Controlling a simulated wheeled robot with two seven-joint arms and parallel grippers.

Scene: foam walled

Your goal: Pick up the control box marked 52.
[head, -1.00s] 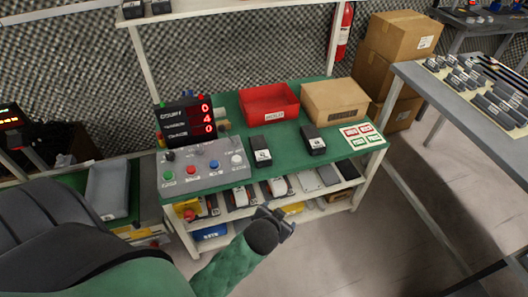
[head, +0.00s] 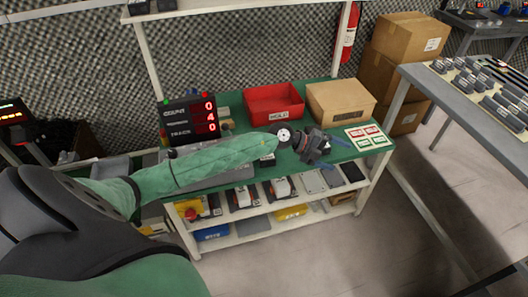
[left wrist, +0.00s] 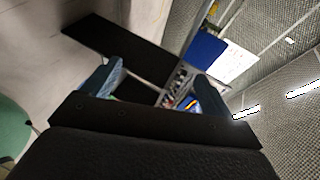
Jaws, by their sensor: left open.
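My left gripper (head: 335,153) is over the right part of the green worktable (head: 236,98), its fingers pointing right towards the label card. Its two blue fingers stand apart in the left wrist view (left wrist: 155,85), and I see nothing held between them. My left arm and gripper cover the spots where two dark control boxes stood a second ago, so neither box shows clearly now. No 52 marking can be read. My right gripper is not in view.
A red bin (head: 273,103) and a tan box (head: 340,101) stand at the table's back. A counter display (head: 188,119) is at the left, and a red and green label card (head: 368,136) lies at the right. Shelves below hold several items.

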